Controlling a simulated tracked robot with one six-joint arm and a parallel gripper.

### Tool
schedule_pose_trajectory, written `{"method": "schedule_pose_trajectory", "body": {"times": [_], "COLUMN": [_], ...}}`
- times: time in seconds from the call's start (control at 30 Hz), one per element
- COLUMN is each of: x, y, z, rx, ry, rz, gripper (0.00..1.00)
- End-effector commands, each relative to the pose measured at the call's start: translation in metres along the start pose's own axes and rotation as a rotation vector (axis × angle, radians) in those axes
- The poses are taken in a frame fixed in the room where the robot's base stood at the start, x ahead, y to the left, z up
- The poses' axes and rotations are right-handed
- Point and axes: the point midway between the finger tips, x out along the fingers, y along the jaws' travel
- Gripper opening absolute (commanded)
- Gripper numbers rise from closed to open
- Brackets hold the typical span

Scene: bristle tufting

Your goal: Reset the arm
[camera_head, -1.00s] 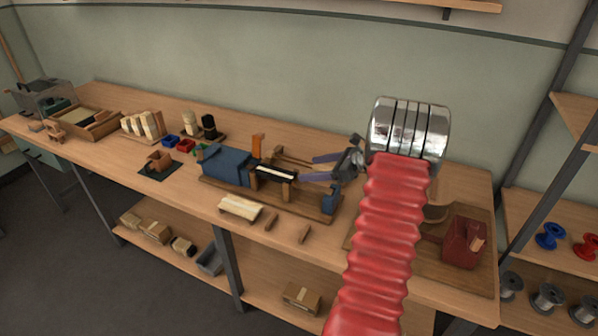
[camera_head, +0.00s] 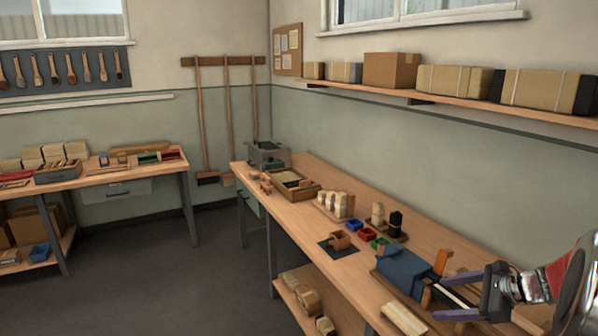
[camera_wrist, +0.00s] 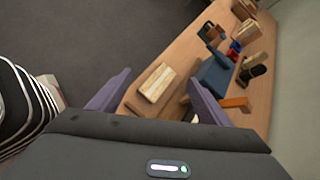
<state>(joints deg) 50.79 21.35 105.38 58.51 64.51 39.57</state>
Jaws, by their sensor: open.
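My gripper (camera_head: 437,299) is at the lower right of the head view, above the long workbench (camera_head: 352,296), with its purple fingers apart. In the wrist view my gripper (camera_wrist: 158,78) also shows spread fingers with nothing held between them. A pale block on a wooden base (camera_wrist: 157,83) appears below and beyond the fingers, apart from them. The blue machine (camera_head: 403,271) with an orange upright (camera_head: 441,262) stands on the bench just left of the fingers. It also shows in the wrist view (camera_wrist: 215,74). Part of my arm is cut off at the right edge.
Blue (camera_head: 355,225) and red (camera_head: 367,235) bins, a small wooden box on a dark mat (camera_head: 340,240) and pale bristle bundles (camera_head: 335,203) sit along the bench. A wall shelf (camera_head: 450,95) with cartons hangs above. The floor (camera_head: 160,270) at left is clear.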

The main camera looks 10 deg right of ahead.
Motion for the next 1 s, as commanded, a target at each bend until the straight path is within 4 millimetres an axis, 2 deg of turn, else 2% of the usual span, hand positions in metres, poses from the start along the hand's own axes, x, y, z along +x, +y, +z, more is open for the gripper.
{"method": "schedule_pose_trajectory", "body": {"times": [0.03, 0.1, 0.4, 0.7, 1.0], "x": [0.003, 0.007, 0.013, 0.006, -0.008], "y": [0.010, 0.024, 0.088, 0.153, 0.214], "z": [0.018, 0.037, 0.104, 0.151, 0.180], "rx": [-0.064, -0.145, -0.507, -0.877, -1.257], "ry": [0.015, 0.035, 0.117, 0.183, 0.239], "rz": [0.026, 0.062, 0.201, 0.319, 0.417], "gripper": [0.71, 0.71, 0.71, 0.71, 0.71]}}
